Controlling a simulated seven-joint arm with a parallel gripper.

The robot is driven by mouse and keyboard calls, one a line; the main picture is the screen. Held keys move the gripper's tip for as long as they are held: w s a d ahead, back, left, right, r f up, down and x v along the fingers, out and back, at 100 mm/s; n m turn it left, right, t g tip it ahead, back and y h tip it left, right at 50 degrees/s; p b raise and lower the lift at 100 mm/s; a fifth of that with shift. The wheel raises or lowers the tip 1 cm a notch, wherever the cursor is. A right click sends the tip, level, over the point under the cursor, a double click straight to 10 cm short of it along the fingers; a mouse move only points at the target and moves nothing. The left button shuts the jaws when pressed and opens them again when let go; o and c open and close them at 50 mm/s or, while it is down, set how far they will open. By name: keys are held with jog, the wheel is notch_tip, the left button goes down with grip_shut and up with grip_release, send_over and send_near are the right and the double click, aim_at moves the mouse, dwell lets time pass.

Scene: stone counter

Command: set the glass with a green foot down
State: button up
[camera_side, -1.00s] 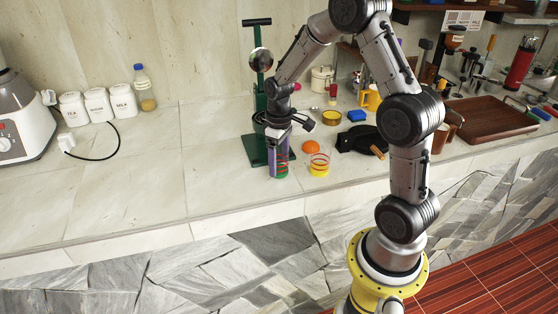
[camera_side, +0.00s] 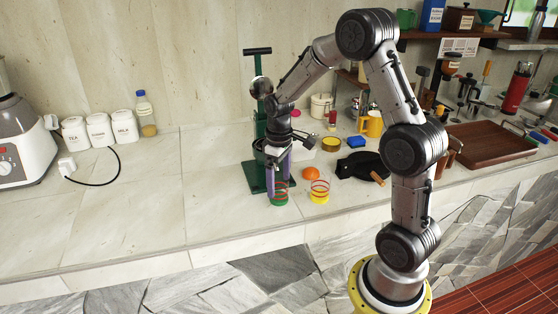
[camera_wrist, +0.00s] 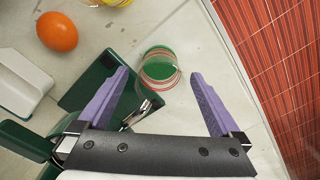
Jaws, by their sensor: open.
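The glass with a green foot (camera_side: 279,196) stands upright on the counter near its front edge. It is clear with red rings, and in the wrist view the glass (camera_wrist: 158,68) shows its green foot between and just past my fingertips. My gripper (camera_wrist: 161,76) is open, with one purple finger on each side of the glass and a visible gap to each. In the side view my gripper (camera_side: 280,184) points down at the glass, its purple fingers spread, partly hiding the stand behind.
A green stand (camera_side: 256,182) with an upright column is close behind my gripper. A glass with a yellow foot (camera_side: 319,192) and an orange ball-like thing (camera_side: 311,174) are close to the right.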

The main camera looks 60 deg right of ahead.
notch_tip(320, 180, up, 9)
jog(key=s+a+r+t, duration=0.3)
jog(key=s+a+r, duration=0.45)
jog(key=a, duration=0.25)
jog(key=s+a+t, duration=0.2)
jog(key=s+a, duration=0.3)
jog(key=s, duration=0.5)
jog(key=shift+s+a+f+t, duration=0.2)
jog(key=shift+s+f+t, duration=0.1)
jog(key=shift+f, duration=0.15)
